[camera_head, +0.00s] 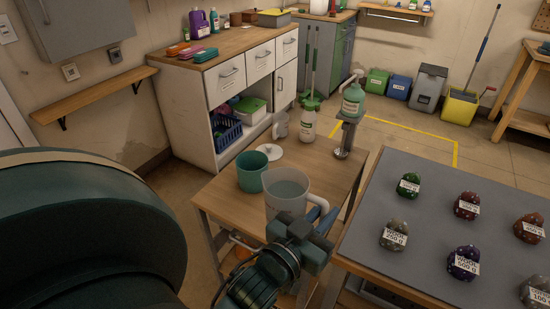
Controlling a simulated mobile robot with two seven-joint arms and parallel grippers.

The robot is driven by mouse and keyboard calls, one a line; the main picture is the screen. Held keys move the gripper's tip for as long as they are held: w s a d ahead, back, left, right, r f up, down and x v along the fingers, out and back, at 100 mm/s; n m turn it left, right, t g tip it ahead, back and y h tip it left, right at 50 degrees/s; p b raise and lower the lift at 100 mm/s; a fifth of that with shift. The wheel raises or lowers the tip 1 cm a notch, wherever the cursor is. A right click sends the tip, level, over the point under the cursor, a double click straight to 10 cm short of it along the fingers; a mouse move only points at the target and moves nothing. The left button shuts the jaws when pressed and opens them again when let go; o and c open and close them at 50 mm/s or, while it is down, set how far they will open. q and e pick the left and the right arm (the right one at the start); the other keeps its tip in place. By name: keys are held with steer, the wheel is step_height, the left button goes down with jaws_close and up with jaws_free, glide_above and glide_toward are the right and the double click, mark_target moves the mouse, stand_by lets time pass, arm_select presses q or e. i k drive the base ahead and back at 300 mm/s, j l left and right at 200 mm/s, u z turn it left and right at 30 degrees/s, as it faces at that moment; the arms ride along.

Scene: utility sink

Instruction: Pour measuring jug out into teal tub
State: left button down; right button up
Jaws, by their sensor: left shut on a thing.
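The measuring jug (286,193) is a clear, greyish vessel with a pale handle on its right side. It looks upright, near the front of the small wooden table, and contents show through its wall. My left gripper (318,218) is shut on the jug at its handle side; the fingers are partly hidden. The teal tub (251,176) stands on the table just behind and left of the jug, its open top facing up. The jug's rim looks close to the tub, and I cannot tell the gap between them. My right gripper is not in view.

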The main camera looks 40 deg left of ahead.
mark_target(250, 165)
steer(key=j+z, duration=0.5)
steer(key=k+j+z, duration=0.2)
steer(key=j, duration=0.25)
steer(key=j+z, duration=0.25)
steer(key=j, duration=0.2)
steer(key=k+j, duration=0.1)
steer(key=j, duration=0.25)
steer(key=k+j+z, duration=0.1)
steer(key=j, duration=0.3)
steer(key=k+j, duration=0.15)
steer(key=j, duration=0.2)
steer(key=k+j, duration=0.15)
steer(key=j, duration=0.2)
steer(key=k+j+z, duration=0.1)
steer(key=j, duration=0.3)
steer(key=k+j, duration=0.2)
steer(key=j, duration=0.15)
